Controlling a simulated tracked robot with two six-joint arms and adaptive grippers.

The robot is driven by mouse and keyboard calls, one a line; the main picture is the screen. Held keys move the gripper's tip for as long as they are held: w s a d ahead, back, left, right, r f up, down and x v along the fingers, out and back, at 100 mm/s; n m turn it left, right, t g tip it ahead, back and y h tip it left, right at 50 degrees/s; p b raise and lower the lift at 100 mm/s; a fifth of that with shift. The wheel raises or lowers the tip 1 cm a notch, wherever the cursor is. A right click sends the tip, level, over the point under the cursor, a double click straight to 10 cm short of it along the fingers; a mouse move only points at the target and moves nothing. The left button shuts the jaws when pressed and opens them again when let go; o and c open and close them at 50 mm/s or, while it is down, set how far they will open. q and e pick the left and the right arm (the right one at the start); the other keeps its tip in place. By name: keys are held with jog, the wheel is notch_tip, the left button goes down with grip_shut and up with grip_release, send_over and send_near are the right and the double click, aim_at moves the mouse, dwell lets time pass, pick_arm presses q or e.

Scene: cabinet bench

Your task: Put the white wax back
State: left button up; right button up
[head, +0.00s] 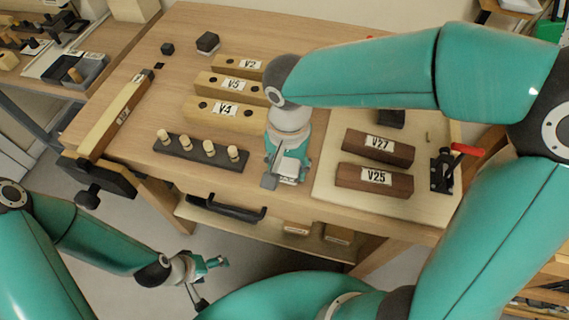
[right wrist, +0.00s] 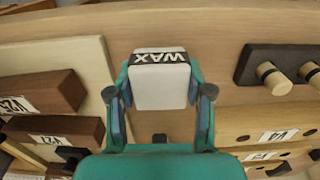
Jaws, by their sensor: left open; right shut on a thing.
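The white wax (right wrist: 160,85) is a pale block with a black band lettered WAX. My right gripper (right wrist: 160,97) is shut on it, one finger on each side. In the head view my right gripper (head: 288,160) is over the front part of the bench (head: 205,184), between the dark peg rack and the pale board. The wax (head: 291,166) is partly hidden there by the gripper. I cannot tell whether it touches the bench top. My left gripper (head: 212,264) is open and empty, low in front of the bench.
The peg rack (head: 200,151) holds several pale pegs. Blocks V4 (head: 225,112), V5 and V2 lie behind it. Dark blocks V27 (head: 378,147) and V25 (head: 373,180) lie on the pale board (head: 330,203) beside a red-handled clamp (head: 447,166). A black handle (head: 226,208) is below the front edge.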

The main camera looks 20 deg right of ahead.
jog(key=shift+f+b, duration=0.65)
jog(key=shift+f, duration=0.05)
dwell(0.6)
jog(key=o, duration=1.2)
jog(key=shift+o, duration=0.7)
jog(key=shift+r, duration=0.15)
jog(key=shift+s+r+p, duration=0.1)
jog(key=shift+r+p, duration=2.7)
jog(key=shift+r, duration=0.65)
